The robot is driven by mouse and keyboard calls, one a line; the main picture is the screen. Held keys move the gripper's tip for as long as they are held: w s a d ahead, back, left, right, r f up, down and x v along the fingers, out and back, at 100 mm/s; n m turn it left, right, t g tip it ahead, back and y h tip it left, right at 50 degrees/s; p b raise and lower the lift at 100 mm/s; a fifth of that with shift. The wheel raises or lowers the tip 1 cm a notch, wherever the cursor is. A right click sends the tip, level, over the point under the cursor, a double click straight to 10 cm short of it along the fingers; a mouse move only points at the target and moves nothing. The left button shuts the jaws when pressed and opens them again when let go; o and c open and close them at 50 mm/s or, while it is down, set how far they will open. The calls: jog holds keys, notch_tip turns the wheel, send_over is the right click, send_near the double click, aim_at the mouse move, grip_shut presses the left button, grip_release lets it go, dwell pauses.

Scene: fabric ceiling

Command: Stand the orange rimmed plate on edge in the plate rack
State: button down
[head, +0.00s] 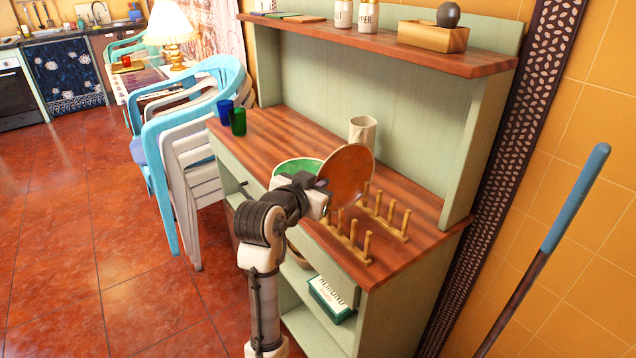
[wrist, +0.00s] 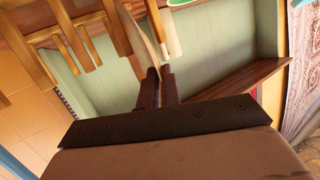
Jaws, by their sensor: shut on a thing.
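The orange rimmed plate (head: 347,172) is held steeply tilted above the wooden counter, its brown-orange face showing in the head view. My gripper (head: 323,187) is shut on its lower left edge. In the wrist view my gripper (wrist: 156,90) pinches the plate (wrist: 142,38), which is seen nearly edge-on. The wooden plate rack (head: 352,241), with two rows of upright pegs, stands on the counter just right of and below the plate. Its pegs also show at the upper left of the wrist view (wrist: 72,40). The plate appears beside the rack's left end; contact is unclear.
A green dish (head: 296,167) lies on the counter behind my gripper, partly hidden. A cream cup (head: 362,131) stands behind the plate. Blue (head: 224,108) and green (head: 238,122) cups stand at the left. The counter (head: 425,205) is bare right of the rack. An upper shelf (head: 340,42) overhangs the back.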

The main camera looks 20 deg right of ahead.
jog(key=shift+f+b, duration=0.5)
jog(key=shift+f, duration=0.25)
jog(key=c, duration=1.5)
grip_release()
jog(key=shift+s, duration=0.1)
jog(key=b+v, duration=0.1)
jog(key=v, duration=1.2)
jog(key=shift+s+a+r, duration=0.1)
jog(key=shift+s+a, duration=0.15)
